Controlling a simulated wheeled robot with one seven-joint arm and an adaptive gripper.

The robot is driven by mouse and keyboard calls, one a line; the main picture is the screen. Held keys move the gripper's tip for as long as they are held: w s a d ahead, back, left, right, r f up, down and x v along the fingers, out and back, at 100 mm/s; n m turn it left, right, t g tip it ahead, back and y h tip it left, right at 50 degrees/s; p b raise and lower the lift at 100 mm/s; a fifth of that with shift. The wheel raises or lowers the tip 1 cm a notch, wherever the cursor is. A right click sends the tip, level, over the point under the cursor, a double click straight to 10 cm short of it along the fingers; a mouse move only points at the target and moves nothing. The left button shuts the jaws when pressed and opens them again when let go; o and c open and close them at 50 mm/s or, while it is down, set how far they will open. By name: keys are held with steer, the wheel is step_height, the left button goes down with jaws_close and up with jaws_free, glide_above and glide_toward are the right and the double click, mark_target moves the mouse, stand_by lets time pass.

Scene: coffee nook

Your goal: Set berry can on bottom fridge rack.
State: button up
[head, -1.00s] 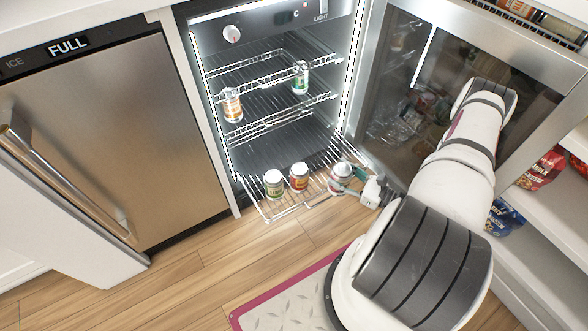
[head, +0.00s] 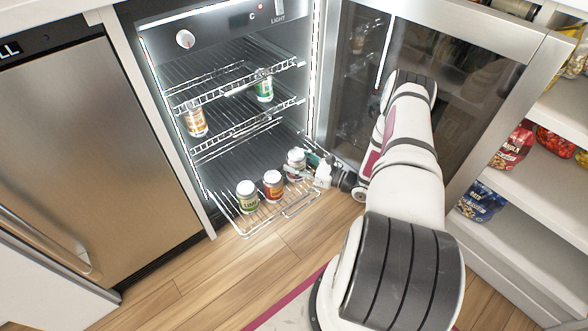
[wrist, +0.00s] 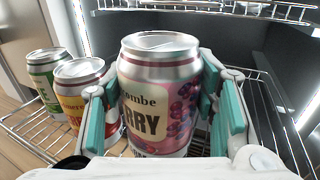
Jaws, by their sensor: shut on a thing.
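The berry can (wrist: 160,95), pink with berries and silver ends, stands upright between the teal-padded fingers of my gripper (wrist: 165,110) in the wrist view. The gripper is shut on it. In the head view the berry can (head: 296,159) is at the right side of the pulled-out bottom fridge rack (head: 246,229), with my gripper (head: 308,163) reaching in from the right. The can's base is hidden by my gripper, so I cannot tell whether it touches the rack wires.
A green lime can (head: 247,196) and an orange-red can (head: 273,185) stand on the bottom rack, left of the berry can. The open fridge door (head: 460,95) is behind my arm.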

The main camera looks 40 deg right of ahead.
steer(key=shift+w+d, duration=0.1)
steer(key=shift+w, duration=0.4)
steer(key=shift+w+d+f+b, duration=0.1)
steer(key=shift+w+f+b, duration=0.1)
steer(key=shift+f+b, duration=0.6)
steer(key=shift+w+f+b, duration=0.15)
steer(key=shift+f+b, duration=0.45)
steer(key=shift+f, duration=0.35)
steer(key=shift+f, duration=0.15)
steer(key=o, duration=1.5)
